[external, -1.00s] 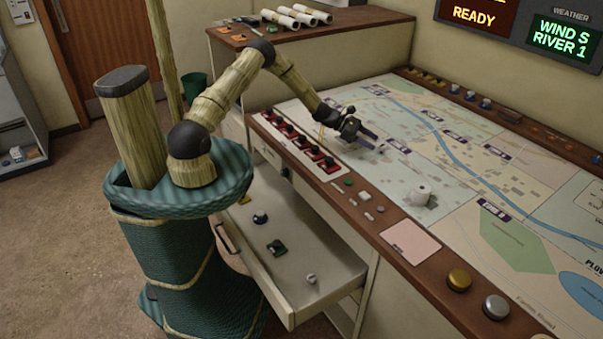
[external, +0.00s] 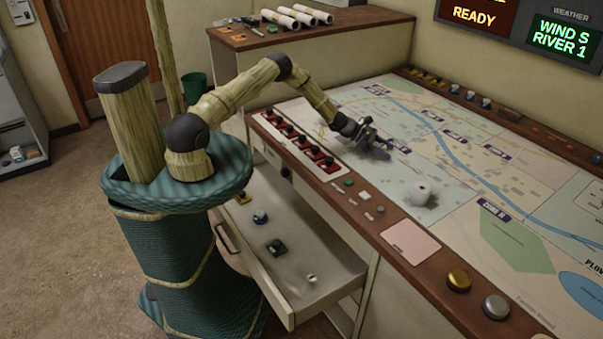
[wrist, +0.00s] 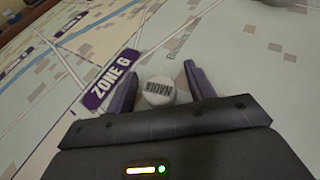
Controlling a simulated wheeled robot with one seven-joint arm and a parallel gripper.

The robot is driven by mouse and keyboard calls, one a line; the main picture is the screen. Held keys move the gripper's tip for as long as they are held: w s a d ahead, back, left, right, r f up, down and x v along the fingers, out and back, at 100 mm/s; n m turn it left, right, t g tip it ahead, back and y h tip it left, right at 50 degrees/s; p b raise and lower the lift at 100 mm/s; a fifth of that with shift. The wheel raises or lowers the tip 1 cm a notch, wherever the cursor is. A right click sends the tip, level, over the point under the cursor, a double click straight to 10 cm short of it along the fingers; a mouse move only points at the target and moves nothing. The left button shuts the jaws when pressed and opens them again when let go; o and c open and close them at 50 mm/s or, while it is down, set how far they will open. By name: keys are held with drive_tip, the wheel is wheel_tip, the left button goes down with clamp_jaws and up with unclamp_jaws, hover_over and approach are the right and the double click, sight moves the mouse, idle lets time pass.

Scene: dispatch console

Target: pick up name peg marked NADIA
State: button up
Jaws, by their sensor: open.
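The NADIA name peg (wrist: 158,91) is a small round whitish piece with dark lettering on its top. In the wrist view it stands on the map beside the purple ZONE 6 label. My gripper (wrist: 158,76) is open, with its two purple fingers on either side of the peg. I cannot tell whether either finger touches it. In the external view my gripper (external: 379,151) is low over the map, in its near left part. The peg cannot be made out there.
A white rounded object (external: 422,193) stands on the map to the right of my gripper. A row of red switches (external: 300,143) runs along the console's near edge. Below it an open drawer (external: 297,290) holds several small pieces. The map (external: 520,250) has free room further right.

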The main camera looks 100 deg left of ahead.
idle(0.5)
drive_tip(key=c, duration=1)
drive_tip(key=shift+c, duration=0.2)
wheel_tip(320, 180, up, 10)
drive_tip(key=shift+b, duration=0.9)
